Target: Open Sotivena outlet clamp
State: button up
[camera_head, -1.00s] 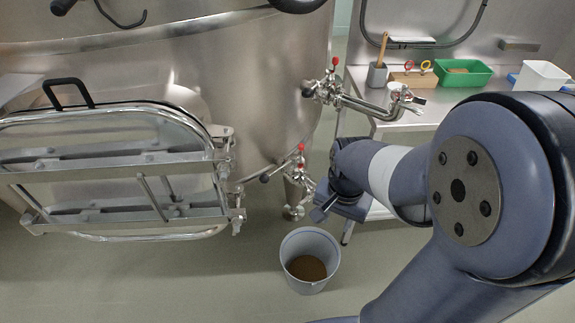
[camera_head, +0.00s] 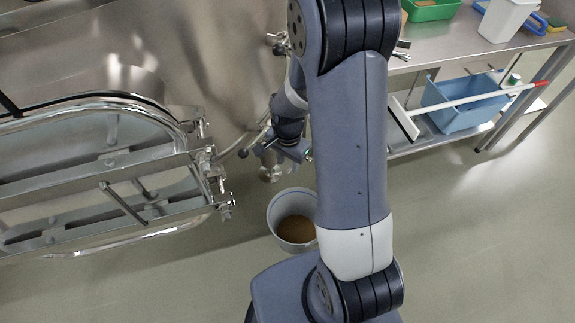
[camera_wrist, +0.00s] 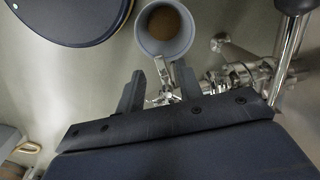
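The steel outlet pipework (camera_wrist: 240,75) under the vat shows in the wrist view, running right from my gripper. At its left end a small shiny clamp-like fitting (camera_wrist: 164,98) lies between my fingers. A narrow metal lever reaches up from it towards the bucket. My gripper (camera_wrist: 158,69) is open, one dark finger on each side of this fitting; I cannot tell whether they touch it. In the head view my gripper (camera_head: 284,150) is low by the vat's outlet, and my arm hides much of the pipework.
A grey bucket (camera_head: 277,208) holding brown contents stands on the floor below the outlet. The vat's open hatch door (camera_head: 95,185) with bars is at left. At right are a steel bench (camera_head: 445,45) and a blue tub (camera_head: 465,105) on its lower shelf. Front right floor is clear.

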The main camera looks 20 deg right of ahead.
jog(key=shift+f, duration=1.25)
jog(key=shift+c, duration=0.2)
grip_shut()
